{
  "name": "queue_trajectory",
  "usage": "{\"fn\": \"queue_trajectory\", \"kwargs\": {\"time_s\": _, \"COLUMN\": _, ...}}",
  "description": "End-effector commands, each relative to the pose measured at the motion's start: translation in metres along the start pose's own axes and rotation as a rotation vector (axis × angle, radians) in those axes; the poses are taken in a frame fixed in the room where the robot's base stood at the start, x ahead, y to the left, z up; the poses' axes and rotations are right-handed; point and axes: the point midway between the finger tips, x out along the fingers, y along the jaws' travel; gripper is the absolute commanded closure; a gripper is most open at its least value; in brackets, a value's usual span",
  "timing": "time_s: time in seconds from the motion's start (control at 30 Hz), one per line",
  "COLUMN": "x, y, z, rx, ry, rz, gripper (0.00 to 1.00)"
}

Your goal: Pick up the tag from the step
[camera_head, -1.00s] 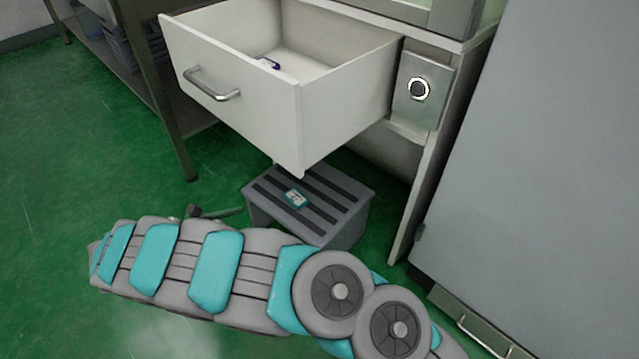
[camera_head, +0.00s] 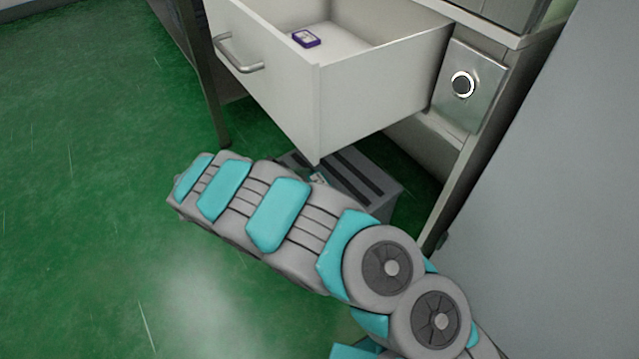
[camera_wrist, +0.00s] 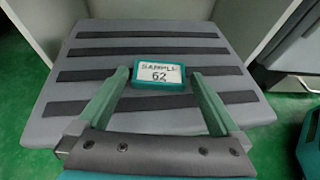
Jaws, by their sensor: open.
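The tag (camera_wrist: 158,74), a teal-framed white plate reading "SAMPLE 62", lies flat on the grey step (camera_wrist: 60,112) with black grip strips. My gripper (camera_wrist: 157,82) is open in the wrist view, with one green finger on each side of the tag's near part. I cannot tell whether the fingers touch it. In the head view my arm covers much of the step (camera_head: 372,172), and only a small corner of the tag (camera_head: 318,177) shows. My gripper is hidden there.
An open white drawer (camera_head: 385,100) overhangs the step. A purple-edged tag (camera_head: 306,38) lies inside it. A metal panel with a round button (camera_head: 462,84) is right of the drawer. Green floor (camera_head: 90,110) is clear to the left.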

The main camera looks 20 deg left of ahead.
Motion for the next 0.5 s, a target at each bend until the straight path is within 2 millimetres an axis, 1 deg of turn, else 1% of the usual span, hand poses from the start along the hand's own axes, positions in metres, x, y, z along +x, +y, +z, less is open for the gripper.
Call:
{"fn": "queue_trajectory", "kwargs": {"time_s": 0.03, "x": 0.0063, "y": 0.0, "z": -0.001, "rx": 0.0, "ry": 0.0, "rz": 0.0, "gripper": 0.0}}
{"fn": "queue_trajectory", "kwargs": {"time_s": 0.1, "x": 0.0098, "y": 0.0005, "z": -0.0007, "rx": 0.001, "ry": 0.001, "rz": 0.002, "gripper": 0.0}}
{"fn": "queue_trajectory", "kwargs": {"time_s": 0.3, "x": 0.0096, "y": 0.0007, "z": -0.0001, "rx": 0.001, "ry": 0.001, "rz": 0.003, "gripper": 0.01}}
{"fn": "queue_trajectory", "kwargs": {"time_s": 0.5, "x": 0.0095, "y": 0.0005, "z": 0.0, "rx": 0.001, "ry": 0.001, "rz": 0.002, "gripper": 0.24}}
